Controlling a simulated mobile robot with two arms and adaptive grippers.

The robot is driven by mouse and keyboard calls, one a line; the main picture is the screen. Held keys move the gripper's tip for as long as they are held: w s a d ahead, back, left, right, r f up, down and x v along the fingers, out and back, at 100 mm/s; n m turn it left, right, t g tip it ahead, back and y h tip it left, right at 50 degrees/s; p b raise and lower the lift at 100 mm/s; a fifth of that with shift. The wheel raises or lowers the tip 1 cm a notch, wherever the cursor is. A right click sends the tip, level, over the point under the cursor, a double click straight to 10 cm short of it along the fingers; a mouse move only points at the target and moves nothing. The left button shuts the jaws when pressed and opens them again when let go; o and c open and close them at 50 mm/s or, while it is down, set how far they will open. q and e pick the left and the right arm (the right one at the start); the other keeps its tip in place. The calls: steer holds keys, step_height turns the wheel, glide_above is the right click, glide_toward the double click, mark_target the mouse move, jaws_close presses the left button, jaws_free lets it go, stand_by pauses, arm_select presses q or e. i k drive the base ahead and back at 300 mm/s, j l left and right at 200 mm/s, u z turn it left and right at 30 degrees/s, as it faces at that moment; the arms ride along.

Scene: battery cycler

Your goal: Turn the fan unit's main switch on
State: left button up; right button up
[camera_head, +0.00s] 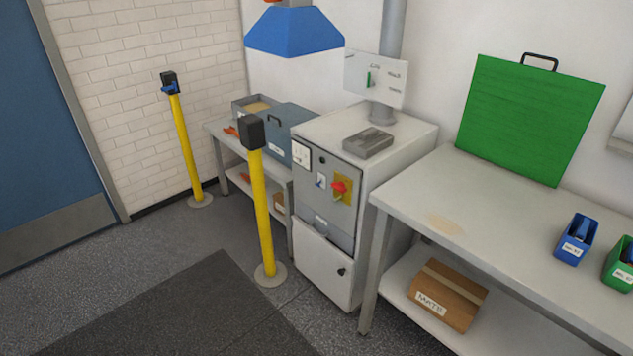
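The fan unit (325,262) is a pale grey cabinet standing between two benches, with a round duct (391,60) rising behind it. Its main switch (339,187) is a red rotary handle on a yellow plate (343,198), on the upper front panel. The handle's exact position is too small to tell. A small white label and a dark round knob sit left of the switch. Neither of my grippers is in view.
Two yellow posts (262,215) (185,148) with black heads stand left of the cabinet, the nearer one close to its front. A bench (450,205) with a green board (528,118) adjoins on the right. A dark mat (190,315) lies on open floor in front.

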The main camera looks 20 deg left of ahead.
mark_target(340, 187)
steer(key=u, duration=0.55)
steer(key=i+j+z, duration=0.1)
steer(key=j, duration=0.3)
steer(key=i+j+z, duration=0.1)
steer(key=i+j, duration=0.15)
steer(key=i+j+z, duration=0.1)
steer(key=j, duration=0.45)
steer(key=i+j, duration=0.15)
steer(key=j, duration=0.25)
steer(key=i+j+z, duration=0.15)
steer(key=j, duration=0.25)
steer(key=i+j+z, duration=0.1)
steer(key=j, duration=0.35)
steer(key=i+j+z, duration=0.1)
steer(key=j, duration=0.3)
